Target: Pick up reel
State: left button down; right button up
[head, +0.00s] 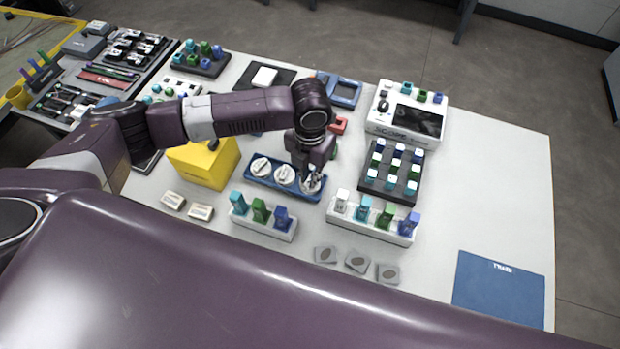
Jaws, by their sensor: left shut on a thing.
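Three white reels sit in a row in a blue tray (250,180) near the middle of the table. The left reel (261,167) and the middle reel (284,174) are free. My left gripper (312,178) points down at the right end of the tray and is shut on the right reel (314,187). That reel is partly hidden by the gripper, and I cannot tell whether it is clear of the tray. My right gripper is not in view.
A yellow box (205,165) stands left of the tray. White racks with coloured pieces (265,227) (372,230) stand in front. A scope device (407,113) and a dark rack (392,172) are to the right. The table's right side is clear except a blue mat (498,290).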

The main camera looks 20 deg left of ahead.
pick_arm(q)
jog(key=shift+r, duration=0.15)
notch_tip(320, 180, up, 20)
jog(key=b, duration=0.2)
jog(key=c, duration=2.6)
grip_release()
jog(key=shift+c, duration=0.2)
jog(key=shift+f, duration=0.2)
grip_shut()
